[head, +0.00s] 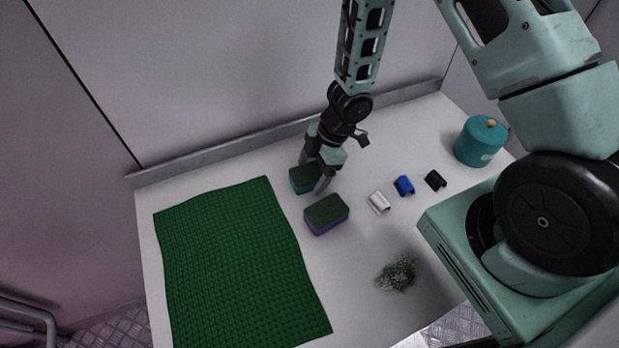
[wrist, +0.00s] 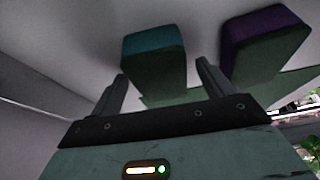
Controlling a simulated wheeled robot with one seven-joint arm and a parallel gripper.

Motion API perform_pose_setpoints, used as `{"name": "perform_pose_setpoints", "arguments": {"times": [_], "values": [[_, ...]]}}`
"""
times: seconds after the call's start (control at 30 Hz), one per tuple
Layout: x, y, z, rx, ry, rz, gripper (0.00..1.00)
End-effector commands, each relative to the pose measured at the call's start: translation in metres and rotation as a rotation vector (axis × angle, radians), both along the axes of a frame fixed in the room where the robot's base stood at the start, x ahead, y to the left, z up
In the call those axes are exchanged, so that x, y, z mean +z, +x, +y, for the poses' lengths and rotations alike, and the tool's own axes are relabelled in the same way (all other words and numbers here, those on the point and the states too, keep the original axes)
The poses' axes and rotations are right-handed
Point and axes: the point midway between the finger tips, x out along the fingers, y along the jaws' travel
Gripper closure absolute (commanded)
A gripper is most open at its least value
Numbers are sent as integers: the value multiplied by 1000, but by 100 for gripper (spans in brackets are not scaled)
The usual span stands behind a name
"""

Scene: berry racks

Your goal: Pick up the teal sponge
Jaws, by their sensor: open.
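The teal sponge (head: 302,182), with a dark green top layer, lies on the white table near the back. My gripper (head: 313,174) points down at it with fingers open. One finger is behind the sponge and the other is at its right front side. In the wrist view the teal sponge (wrist: 153,52) shows ahead, lined up with the gap between the open fingers of my gripper (wrist: 160,82). I cannot tell whether either finger touches it.
A purple sponge (head: 327,214) with a green top lies close in front and right. A green mat (head: 230,265) is left. White (head: 379,202), blue (head: 404,186) and black (head: 435,180) small pieces, a teal pot (head: 480,143) and a green sprig (head: 397,273) are right.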

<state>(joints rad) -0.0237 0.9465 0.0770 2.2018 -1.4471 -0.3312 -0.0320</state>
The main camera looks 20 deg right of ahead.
Motion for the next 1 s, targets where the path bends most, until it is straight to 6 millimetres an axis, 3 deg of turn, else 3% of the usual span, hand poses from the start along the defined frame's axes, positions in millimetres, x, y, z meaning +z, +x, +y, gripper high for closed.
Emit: {"name": "perform_pose_setpoints", "arguments": {"times": [0.27, 0.47, 0.77, 0.87, 1.0], "values": [[-4, 0, 2, 0, 0, -1, 20], [-4, 0, 2, 0, 0, -1, 67], [-2, 0, 2, 1, 0, -1, 67], [8, 1, 2, 0, 1, -2, 67], [36, 1, 2, 2, 1, -5, 67]]}}
